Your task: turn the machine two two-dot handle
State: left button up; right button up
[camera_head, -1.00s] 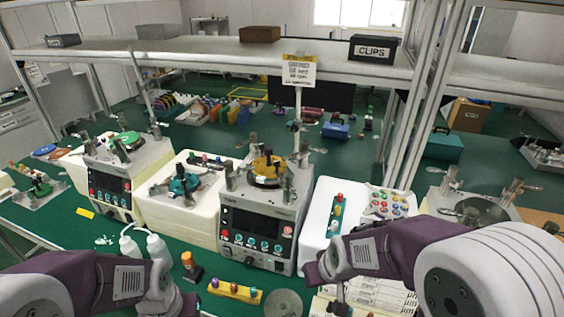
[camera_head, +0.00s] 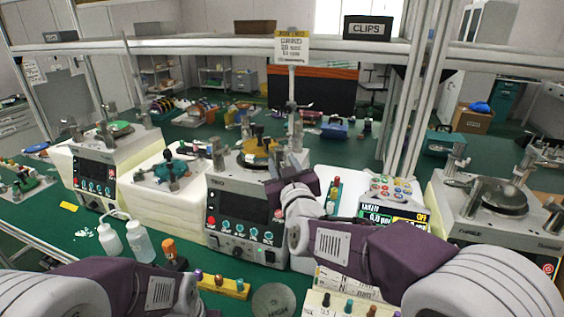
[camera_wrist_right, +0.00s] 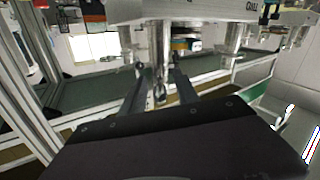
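Machine two (camera_head: 238,207) is the light grey box in the middle of the head view, with a dark screen and coloured buttons on its front. A yellow and dark round fixture (camera_head: 258,150) sits on its top among metal posts and handles. I cannot make out the two-dot mark on any handle. My right gripper (camera_head: 293,163) is at the machine's right top edge and hides part of it. In the right wrist view its two dark fingers (camera_wrist_right: 161,92) stand apart, with a metal post (camera_wrist_right: 159,75) showing between them; contact cannot be told.
Machine one (camera_head: 97,175) stands left, beyond a pale stand with a teal fixture (camera_head: 174,171). A button panel (camera_head: 385,189) and another machine (camera_head: 482,207) are at right. White bottles (camera_head: 140,243) and a yellow block (camera_head: 222,286) stand in front. A shelf crosses above.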

jog(key=shift+x, duration=0.9)
grip_shut()
dwell(0.8)
